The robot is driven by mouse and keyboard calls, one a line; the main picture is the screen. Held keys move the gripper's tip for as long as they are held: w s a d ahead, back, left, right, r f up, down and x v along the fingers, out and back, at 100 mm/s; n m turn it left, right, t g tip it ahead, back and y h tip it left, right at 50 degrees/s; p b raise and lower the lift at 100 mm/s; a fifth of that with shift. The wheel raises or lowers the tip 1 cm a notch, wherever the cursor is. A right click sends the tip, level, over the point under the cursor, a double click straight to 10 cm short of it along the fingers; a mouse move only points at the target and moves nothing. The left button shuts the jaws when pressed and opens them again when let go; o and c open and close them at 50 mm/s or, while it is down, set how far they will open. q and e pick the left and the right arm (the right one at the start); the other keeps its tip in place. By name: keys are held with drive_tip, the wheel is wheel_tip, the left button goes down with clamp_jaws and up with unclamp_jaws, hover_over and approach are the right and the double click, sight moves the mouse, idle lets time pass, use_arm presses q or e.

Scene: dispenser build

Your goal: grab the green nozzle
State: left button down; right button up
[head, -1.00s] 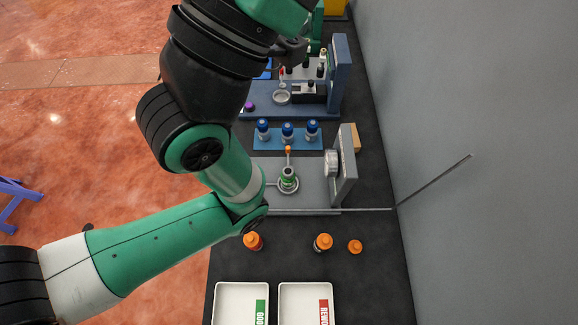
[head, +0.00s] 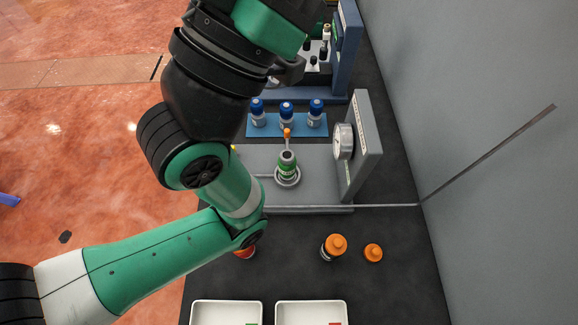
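I cannot make out a green nozzle. The far blue station (head: 346,45), with a rack of small dark-topped parts (head: 313,58), is partly covered by my green-and-black arm and cut by the top edge. My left arm comes in from the left and bends up over the station. A grey part (head: 289,69) at its upper end may belong to my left gripper, but its fingers do not show clearly. My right gripper is not in view.
A green-labelled bottle (head: 287,166) stands on the grey fixture (head: 325,192), which has a round gauge (head: 343,141). Several blue-capped bottles stand on a blue tray (head: 273,133). Orange-capped bottles (head: 334,246) and two white bins (head: 226,304) are nearer. A grey wall (head: 500,220) bounds the right.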

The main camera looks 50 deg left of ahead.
use_arm(q)
drive_tip(key=shift+c, duration=1.4)
unclamp_jaws()
